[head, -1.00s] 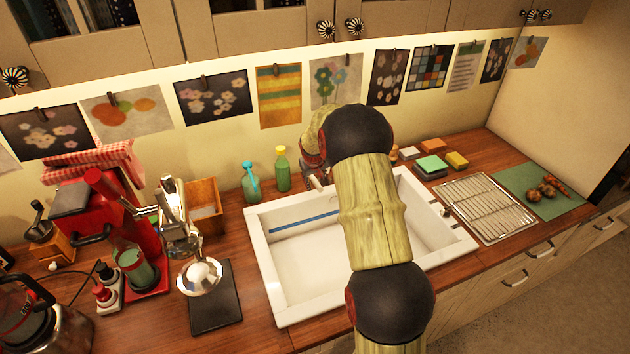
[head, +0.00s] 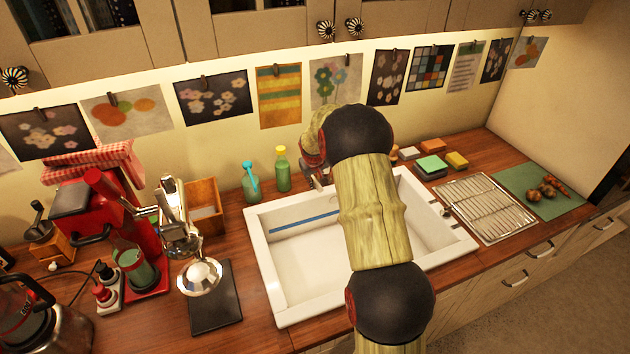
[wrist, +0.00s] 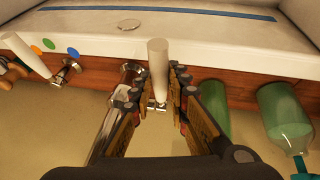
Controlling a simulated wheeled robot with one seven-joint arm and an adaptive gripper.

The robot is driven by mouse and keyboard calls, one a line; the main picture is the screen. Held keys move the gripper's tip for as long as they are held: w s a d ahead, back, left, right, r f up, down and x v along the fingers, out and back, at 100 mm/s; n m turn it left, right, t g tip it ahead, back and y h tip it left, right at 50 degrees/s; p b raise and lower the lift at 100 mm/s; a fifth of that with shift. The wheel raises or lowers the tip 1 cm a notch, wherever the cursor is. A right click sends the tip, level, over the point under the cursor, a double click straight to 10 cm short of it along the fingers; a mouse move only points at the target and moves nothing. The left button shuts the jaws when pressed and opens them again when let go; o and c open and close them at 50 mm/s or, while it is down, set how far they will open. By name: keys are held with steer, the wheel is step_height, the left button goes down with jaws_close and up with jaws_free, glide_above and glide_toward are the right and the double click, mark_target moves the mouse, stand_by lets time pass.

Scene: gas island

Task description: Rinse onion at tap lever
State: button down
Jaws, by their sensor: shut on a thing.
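A white tap lever (wrist: 158,60) stands between the fingertips of my gripper (wrist: 158,80) in the wrist view, and the fingers are shut on it. In the head view my arm covers most of the gripper and the tap. Metal tap parts (wrist: 118,108) show beside the left finger. A second white lever (wrist: 24,54) is at the left of the wrist view, clear of the fingers. Brown round produce that may include an onion (head: 533,195) lies on the green mat (head: 512,180) at the right. I see no onion in the visible part of the sink.
The white sink (head: 284,316) lies under my arm. Green bottles (head: 283,172) stand behind it. A wire rack (head: 484,232) and sponges (head: 456,160) are to its right. A red coffee machine (head: 95,215) and a juicer (head: 200,276) crowd the left counter.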

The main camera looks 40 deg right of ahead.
steer(key=shift+w+r+g+p, duration=0.15)
steer(key=shift+r+g+p, duration=0.4)
steer(key=shift+p, duration=0.7)
steer(key=shift+w+d+r+g+p, duration=0.2)
steer(key=shift+g+p, duration=0.25)
steer(key=shift+p, duration=0.35)
steer(key=shift+a, duration=0.1)
steer(key=c, duration=1.7)
jaws_free()
steer(key=shift+r, duration=0.1)
steer(key=v, duration=1.1)
steer(key=shift+s+r, duration=0.1)
steer(key=shift+r, duration=0.3)
